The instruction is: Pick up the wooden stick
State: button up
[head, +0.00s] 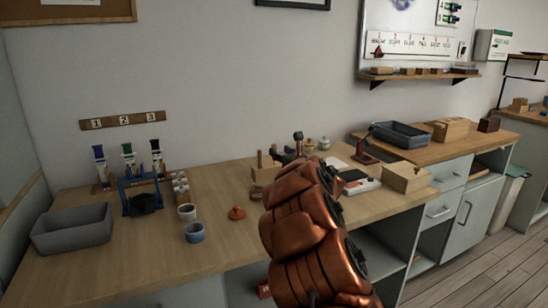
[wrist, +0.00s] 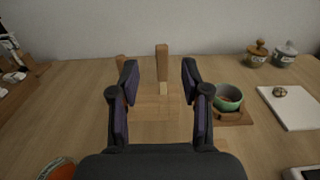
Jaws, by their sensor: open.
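An upright wooden stick (wrist: 162,58) stands in a light wooden block (wrist: 150,112) on the wooden table in the wrist view. A second upright wooden piece (wrist: 121,61) shows at the block's left, partly hidden by my left finger. In the head view, a stick (head: 260,158) rises from the block (head: 262,175), just left of my gripper (head: 285,156). My gripper is open and empty. In the wrist view its dark fingers (wrist: 160,75) appear on either side of the upright stick, with clear space to both; I cannot tell the exact depth between them.
A green bowl (wrist: 228,97) on a wooden coaster sits right of the block. Two lidded jars (wrist: 258,53) stand behind, and a white board (wrist: 290,106) lies farther right. An orange-red object (wrist: 57,168) is at the lower left. Blue and cream cups (head: 194,232) stand farther left.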

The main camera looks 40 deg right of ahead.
aim_at(275, 147)
jog(key=shift+p+x, duration=0.3)
jog(key=shift+x, duration=2.95)
jog(key=shift+s+d, duration=0.1)
grip_shut()
